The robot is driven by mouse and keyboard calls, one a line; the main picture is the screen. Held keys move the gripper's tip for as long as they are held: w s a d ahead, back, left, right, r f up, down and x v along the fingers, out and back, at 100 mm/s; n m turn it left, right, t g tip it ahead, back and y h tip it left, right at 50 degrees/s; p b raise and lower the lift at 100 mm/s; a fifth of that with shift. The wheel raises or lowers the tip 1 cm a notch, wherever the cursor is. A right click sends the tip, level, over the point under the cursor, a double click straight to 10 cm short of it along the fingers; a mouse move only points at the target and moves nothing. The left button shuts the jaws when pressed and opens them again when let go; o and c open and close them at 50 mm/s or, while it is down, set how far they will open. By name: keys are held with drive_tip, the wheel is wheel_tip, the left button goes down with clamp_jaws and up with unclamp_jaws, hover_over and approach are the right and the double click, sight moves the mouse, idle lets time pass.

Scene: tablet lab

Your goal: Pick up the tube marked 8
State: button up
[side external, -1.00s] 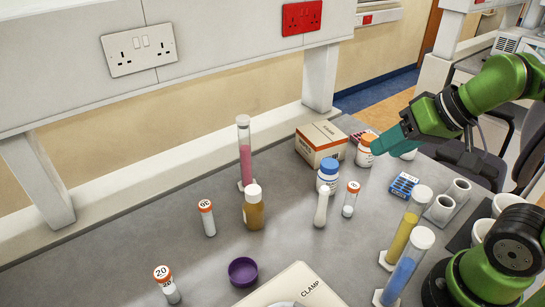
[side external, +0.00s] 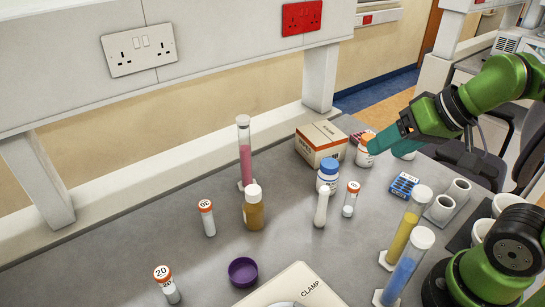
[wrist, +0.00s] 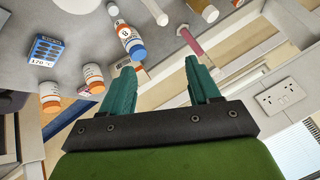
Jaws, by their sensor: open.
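Three small tubes with orange-ringed white caps stand on the bench in the side view. One (side external: 350,199) is right of centre, one (side external: 207,218) left of centre, and one marked 20 (side external: 167,284) at front left. The marks on the first two are too small to read surely, so I cannot tell which is marked 8. My gripper (side external: 373,146) is above the bench at the right, apart from the tubes. In the wrist view my gripper (wrist: 160,66) has its teal fingers apart with nothing between them.
A blue-capped bottle (side external: 328,177), a white-capped amber bottle (side external: 254,207) and a tall pink cylinder (side external: 245,155) stand mid-bench. Yellow (side external: 404,231) and blue (side external: 402,275) cylinders stand at right. A carton (side external: 321,145) is behind. A purple dish (side external: 243,271) lies in front.

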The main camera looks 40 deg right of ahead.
drive_tip(key=n+g+h, duration=0.1)
drive_tip(key=n+g, duration=0.2)
drive_tip(key=g, duration=0.2)
hover_over(351, 198)
drive_tip(key=s, duration=0.1)
drive_tip(key=s+x, duration=0.1)
drive_tip(key=x, duration=0.4)
drive_tip(key=w+d+n+g+h, duration=0.1)
drive_tip(key=w+n+g, duration=0.1)
drive_tip(key=n, duration=0.2)
drive_tip(key=f, duration=1.7)
drive_tip(key=shift+s+d, duration=0.15)
drive_tip(key=shift+d, duration=0.15)
